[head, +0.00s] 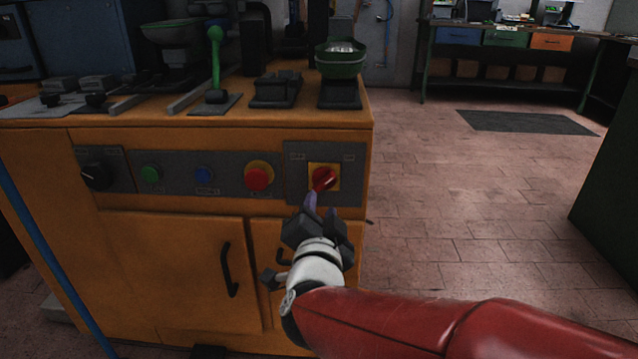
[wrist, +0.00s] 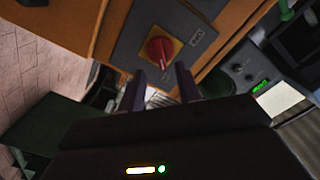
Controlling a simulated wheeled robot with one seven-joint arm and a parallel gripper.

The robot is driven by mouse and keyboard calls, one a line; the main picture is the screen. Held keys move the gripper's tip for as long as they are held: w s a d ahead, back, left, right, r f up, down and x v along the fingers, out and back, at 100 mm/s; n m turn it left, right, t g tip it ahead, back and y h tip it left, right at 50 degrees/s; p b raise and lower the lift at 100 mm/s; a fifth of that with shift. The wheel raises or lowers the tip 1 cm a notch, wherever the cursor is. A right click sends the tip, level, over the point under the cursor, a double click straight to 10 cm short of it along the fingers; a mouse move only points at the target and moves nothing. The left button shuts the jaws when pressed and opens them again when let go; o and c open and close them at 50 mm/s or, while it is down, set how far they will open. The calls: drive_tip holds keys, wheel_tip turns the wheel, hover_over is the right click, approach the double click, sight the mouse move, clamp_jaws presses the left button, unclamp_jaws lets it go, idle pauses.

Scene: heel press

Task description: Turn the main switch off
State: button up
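The main switch is a red rotary knob (head: 325,179) on a yellow plate, set in a grey panel (head: 297,180) at the right end of the orange cabinet's front. In the head view its handle slants from lower left to upper right. The panel's small labels are hard to read. In the wrist view the knob (wrist: 157,50) lies just beyond and between my fingertips. My gripper (head: 321,203) is open and empty, its purple fingers parted, just below and in front of the knob. In the wrist view my gripper (wrist: 160,72) appears apart from the knob; exact contact cannot be told.
Left of the switch are a red button (head: 258,177), a blue button (head: 204,174), a green button (head: 151,174) and a black knob (head: 97,176). A door handle (head: 229,270) juts out below.

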sight(324, 186)
drive_tip(key=w, duration=0.7)
drive_tip(key=shift+w+d, duration=0.2)
drive_tip(key=shift+w, duration=0.2)
clamp_jaws()
